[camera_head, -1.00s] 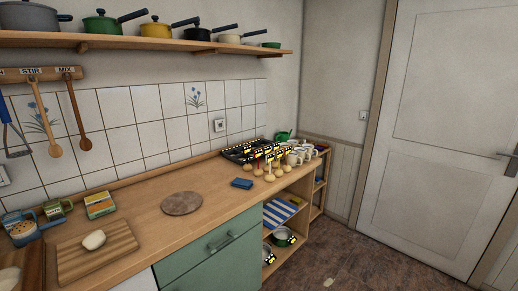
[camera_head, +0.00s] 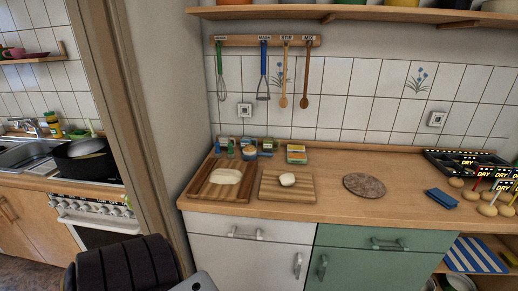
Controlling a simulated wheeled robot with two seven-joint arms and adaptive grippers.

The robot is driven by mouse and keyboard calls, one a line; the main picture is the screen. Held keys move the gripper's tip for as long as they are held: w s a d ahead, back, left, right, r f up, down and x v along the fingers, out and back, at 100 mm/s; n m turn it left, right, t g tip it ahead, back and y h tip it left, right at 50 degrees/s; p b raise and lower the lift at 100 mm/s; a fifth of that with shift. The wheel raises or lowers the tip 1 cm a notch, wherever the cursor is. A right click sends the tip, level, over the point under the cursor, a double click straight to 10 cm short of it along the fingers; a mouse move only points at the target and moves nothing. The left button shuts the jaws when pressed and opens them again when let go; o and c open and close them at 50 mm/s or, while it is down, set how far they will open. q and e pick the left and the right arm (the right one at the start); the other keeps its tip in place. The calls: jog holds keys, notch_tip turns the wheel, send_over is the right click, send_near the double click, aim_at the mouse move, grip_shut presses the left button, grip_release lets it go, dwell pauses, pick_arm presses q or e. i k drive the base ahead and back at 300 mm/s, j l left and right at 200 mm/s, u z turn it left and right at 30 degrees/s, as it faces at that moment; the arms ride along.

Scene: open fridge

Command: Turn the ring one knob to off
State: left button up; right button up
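The stove (camera_head: 95,216) is at the left, past a wall edge. A row of small pale knobs (camera_head: 90,207) runs along its white front panel. The knobs are too small to tell which is the ring one knob or how each is turned. A small yellow-and-black tag shows at the panel's right end. A big black pot (camera_head: 75,168) with a pale thing in it stands on the stove top. Neither of my grippers shows in this view.
The wall edge (camera_head: 140,130) stands between the stove and a wooden counter (camera_head: 330,209) with boards and small containers. A sink (camera_head: 20,152) is left of the stove. A dark ribbed shape fills the bottom left.

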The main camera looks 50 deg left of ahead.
aim_at(104, 209)
jog(key=u, duration=3.1)
